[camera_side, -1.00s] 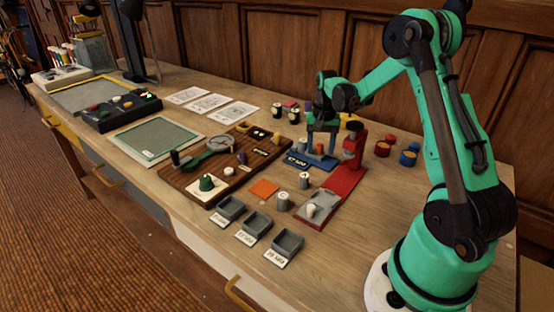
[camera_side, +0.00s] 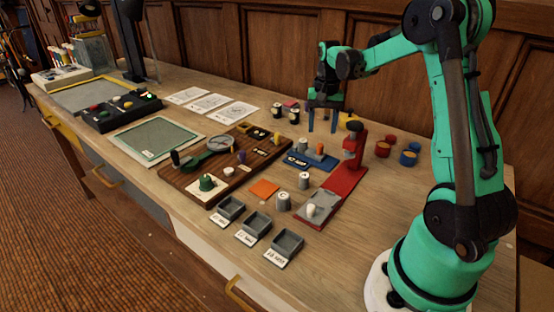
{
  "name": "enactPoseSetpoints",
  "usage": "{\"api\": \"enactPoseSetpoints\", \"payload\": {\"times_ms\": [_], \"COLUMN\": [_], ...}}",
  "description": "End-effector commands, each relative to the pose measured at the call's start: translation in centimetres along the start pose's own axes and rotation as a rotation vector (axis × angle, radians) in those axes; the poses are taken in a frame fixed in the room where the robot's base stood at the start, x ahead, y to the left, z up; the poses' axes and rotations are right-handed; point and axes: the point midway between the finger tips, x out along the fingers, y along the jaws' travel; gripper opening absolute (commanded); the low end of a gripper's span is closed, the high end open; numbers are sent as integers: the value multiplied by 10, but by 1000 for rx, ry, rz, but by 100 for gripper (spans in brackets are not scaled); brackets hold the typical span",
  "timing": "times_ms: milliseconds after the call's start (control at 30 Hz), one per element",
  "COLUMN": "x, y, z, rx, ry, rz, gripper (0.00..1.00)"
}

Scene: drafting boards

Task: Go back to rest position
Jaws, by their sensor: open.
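My gripper (camera_side: 323,122) hangs above the blue holder (camera_side: 312,163) near the middle of the bench, its fingers pointing down and apart. It looks open and nothing shows between the fingers. The blue holder carries a grey piece (camera_side: 303,145) and an orange piece (camera_side: 320,149). The gripper is above these pieces, and they stay in the holder. My green arm rises at the right and reaches left over the bench.
A red stand (camera_side: 347,178) is right of the holder. Grey trays (camera_side: 287,243), weights (camera_side: 304,181) and a wooden board (camera_side: 182,181) lie in front and left. Red and blue cylinders (camera_side: 408,158) stand near my arm. The wood-panelled wall is behind.

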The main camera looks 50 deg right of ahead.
Motion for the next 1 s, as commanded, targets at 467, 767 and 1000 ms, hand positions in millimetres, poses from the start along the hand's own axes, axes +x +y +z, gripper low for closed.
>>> {"api": "enactPoseSetpoints", "payload": {"times_ms": [467, 767, 1000], "x": [-56, -61, -54], "y": [-63, -78, -78], "z": [105, 198, 226], "rx": [-477, -879, -1008], "ry": [253, 479, 559], "rz": [-124, -266, -323], "gripper": [55, 55, 55]}}
